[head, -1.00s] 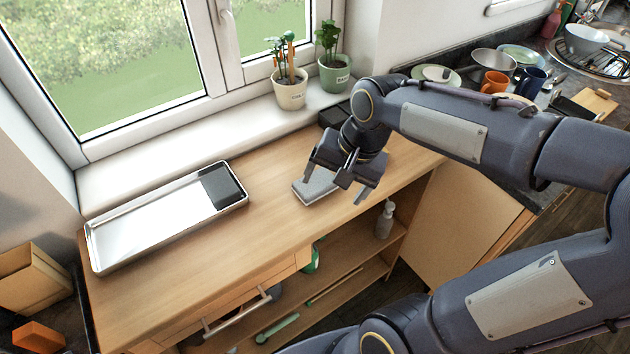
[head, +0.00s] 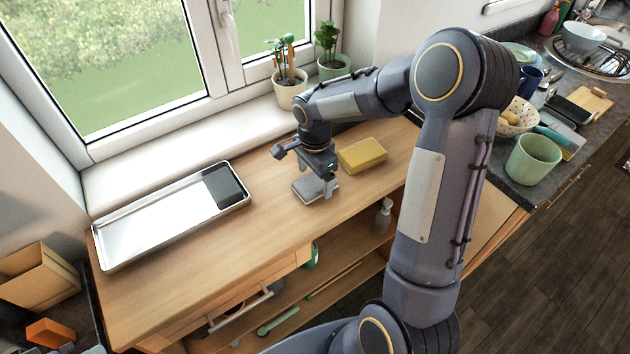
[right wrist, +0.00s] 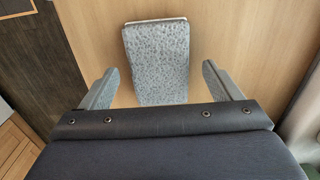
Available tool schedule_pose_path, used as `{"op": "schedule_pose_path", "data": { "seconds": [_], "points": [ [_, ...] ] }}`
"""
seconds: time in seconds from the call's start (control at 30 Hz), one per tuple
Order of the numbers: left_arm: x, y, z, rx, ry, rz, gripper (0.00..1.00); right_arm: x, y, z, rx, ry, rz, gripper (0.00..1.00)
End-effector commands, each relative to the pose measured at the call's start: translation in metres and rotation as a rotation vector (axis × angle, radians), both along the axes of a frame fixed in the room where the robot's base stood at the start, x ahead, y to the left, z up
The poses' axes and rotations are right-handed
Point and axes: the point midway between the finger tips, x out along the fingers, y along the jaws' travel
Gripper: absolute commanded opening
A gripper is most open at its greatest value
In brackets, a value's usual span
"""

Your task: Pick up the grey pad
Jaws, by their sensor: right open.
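The grey pad (head: 310,190) lies flat on the wooden counter, right of the metal tray. My right gripper (head: 307,172) is open just above the pad and hides part of it in the head view. In the right wrist view the textured grey pad (right wrist: 157,62) lies ahead of and between the two spread fingers of my right gripper (right wrist: 161,88), with clear space on either side. The fingers do not touch it. My left gripper does not show.
A yellow sponge (head: 362,154) lies right of the gripper. A shiny metal tray (head: 150,222) with a dark pad (head: 222,186) at its right end stands at the left. Potted plants (head: 290,88) stand on the windowsill. The counter front (head: 240,262) is clear.

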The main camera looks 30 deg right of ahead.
Motion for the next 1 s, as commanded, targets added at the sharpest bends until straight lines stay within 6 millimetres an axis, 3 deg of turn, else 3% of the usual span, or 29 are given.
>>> {"op": "schedule_pose_path", "data": {
  "seconds": [0.1,0.33,0.7,0.77,1.0],
  "points": [
    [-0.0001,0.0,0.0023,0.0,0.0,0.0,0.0,-0.0007,0.0001,-0.0105,0.002,0.002,-0.001,0.85],
    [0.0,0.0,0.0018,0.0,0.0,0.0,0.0,-0.0005,0.0002,-0.0126,0.001,0.0,0.0,0.85],
    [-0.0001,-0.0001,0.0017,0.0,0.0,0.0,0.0,-0.0004,0.0002,-0.0122,0.001,0.0,0.0,0.37],
    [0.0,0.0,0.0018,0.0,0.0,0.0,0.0,-0.0004,0.0001,-0.0122,0.001,0.0,0.0,0.33],
    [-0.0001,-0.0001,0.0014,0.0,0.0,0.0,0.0,-0.0001,0.0,-0.0101,0.0,-0.002,0.0,0.33]
  ]
}}
